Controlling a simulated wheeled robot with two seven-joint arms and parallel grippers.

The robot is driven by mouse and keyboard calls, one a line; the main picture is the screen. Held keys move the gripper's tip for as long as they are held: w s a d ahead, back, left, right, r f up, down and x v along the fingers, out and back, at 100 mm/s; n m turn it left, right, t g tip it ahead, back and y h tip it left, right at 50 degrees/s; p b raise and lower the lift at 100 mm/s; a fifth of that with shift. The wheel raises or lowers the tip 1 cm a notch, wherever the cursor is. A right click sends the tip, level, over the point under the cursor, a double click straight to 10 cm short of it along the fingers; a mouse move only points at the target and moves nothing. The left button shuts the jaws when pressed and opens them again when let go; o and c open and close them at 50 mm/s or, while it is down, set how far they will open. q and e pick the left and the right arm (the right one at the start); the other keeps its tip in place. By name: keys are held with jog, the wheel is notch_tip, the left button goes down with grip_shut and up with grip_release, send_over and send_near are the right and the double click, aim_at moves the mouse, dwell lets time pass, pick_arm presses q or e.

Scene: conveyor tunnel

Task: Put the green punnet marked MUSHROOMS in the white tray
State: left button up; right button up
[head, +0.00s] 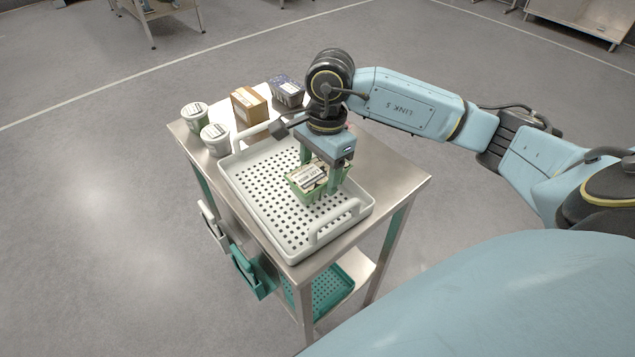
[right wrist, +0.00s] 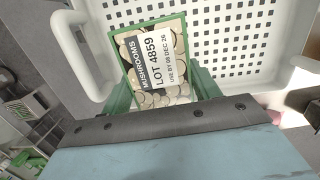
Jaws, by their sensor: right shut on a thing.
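The green punnet (head: 308,182) has a label on top and sits over the white tray (head: 262,222) on the steel table. In the right wrist view the punnet (right wrist: 156,62) shows a label reading MUSHROOMS, LOT 4859. My right gripper (head: 326,172) points down and is shut on the punnet, a green finger on each side. The white tray (right wrist: 240,40) lies behind the punnet in the wrist view. The punnet's underside is hidden, so I cannot tell whether it touches the tray floor. My left gripper is not in view.
Green holders (head: 250,272) hang on the table's left side. A teal tray (head: 332,291) lies on the lower shelf. The tray's front half is empty.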

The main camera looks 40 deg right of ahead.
aim_at(324, 166)
notch_tip(324, 166, down, 3)
jog(key=shift+f, duration=0.2)
pick_arm(q)
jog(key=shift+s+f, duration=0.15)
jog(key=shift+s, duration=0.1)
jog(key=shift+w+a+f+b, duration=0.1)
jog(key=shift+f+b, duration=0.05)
jog(key=shift+b, duration=0.15)
pick_arm(e)
jog(key=shift+f, duration=0.1)
jog(key=o, duration=0.7)
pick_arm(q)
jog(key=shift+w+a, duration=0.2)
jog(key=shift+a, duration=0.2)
pick_arm(e)
jog(key=o, duration=0.4)
jog(key=shift+o, duration=0.2)
jog(key=r, duration=0.3)
jog(key=d+r, duration=0.1)
jog(key=r, duration=0.3)
jog(key=r+p, duration=0.1)
jog(key=r, duration=0.3)
jog(key=shift+w+d, duration=0.1)
jog(key=shift+d, duration=0.05)
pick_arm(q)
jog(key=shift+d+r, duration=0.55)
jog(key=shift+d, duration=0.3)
pick_arm(e)
jog(key=shift+r, duration=0.6)
